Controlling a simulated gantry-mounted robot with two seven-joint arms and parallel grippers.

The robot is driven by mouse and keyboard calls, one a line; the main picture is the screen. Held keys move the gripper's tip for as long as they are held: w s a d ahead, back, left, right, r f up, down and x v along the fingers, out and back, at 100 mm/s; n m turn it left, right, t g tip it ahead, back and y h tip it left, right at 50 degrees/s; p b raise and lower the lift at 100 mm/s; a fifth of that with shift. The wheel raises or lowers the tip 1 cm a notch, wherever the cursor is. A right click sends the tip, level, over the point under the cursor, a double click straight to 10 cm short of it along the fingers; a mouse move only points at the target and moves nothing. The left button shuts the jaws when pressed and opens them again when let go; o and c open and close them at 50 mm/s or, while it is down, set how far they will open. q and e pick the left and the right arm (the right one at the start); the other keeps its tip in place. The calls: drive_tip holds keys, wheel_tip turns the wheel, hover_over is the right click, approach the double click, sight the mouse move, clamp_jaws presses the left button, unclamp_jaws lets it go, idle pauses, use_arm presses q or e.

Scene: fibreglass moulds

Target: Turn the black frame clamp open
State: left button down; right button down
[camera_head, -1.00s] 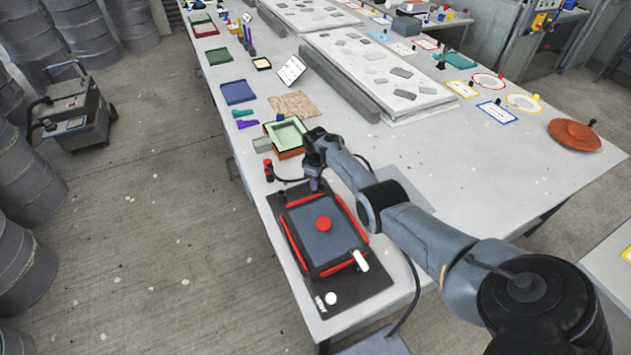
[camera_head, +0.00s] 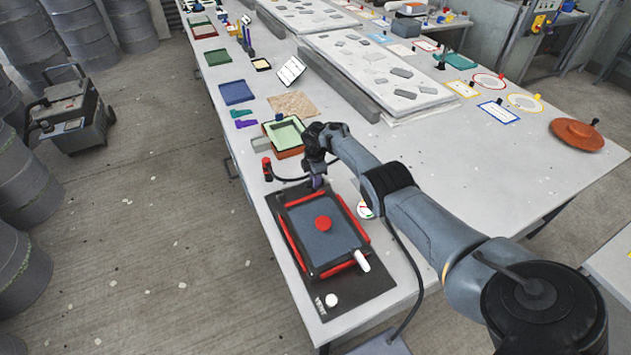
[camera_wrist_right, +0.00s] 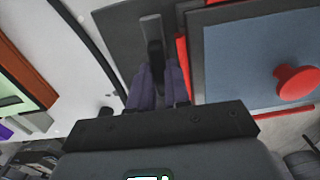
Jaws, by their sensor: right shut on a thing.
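The black frame clamp (camera_wrist_right: 153,35) shows in the right wrist view as a dark upright bar whose near end sits between the purple fingers. My right gripper (camera_wrist_right: 159,85) is shut on it. In the head view the right gripper (camera_head: 317,181) is at the far edge of the frame (camera_head: 322,272), and the clamp is hidden there by the gripper. The frame has black edges, red side bars and a blue-grey panel (camera_head: 318,245) with a red knob (camera_head: 323,223). A white handle (camera_head: 361,261) is at its near right corner. My left gripper is not in view.
The frame lies on a black base plate (camera_head: 345,296) near the table's left edge. A green and brown tray (camera_head: 285,134) and a small red item (camera_head: 267,168) are just beyond the gripper. A round dial (camera_head: 365,210) is right of the frame. Free table lies further right.

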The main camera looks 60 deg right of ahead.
drive_tip(key=shift+f+n, duration=0.1)
drive_tip(key=shift+n, duration=0.2)
idle(0.4)
drive_tip(key=c, duration=1.1)
unclamp_jaws()
drive_tip(key=shift+r, duration=0.45)
drive_tip(key=shift+r+p, duration=2)
drive_tip(key=shift+r, duration=3)
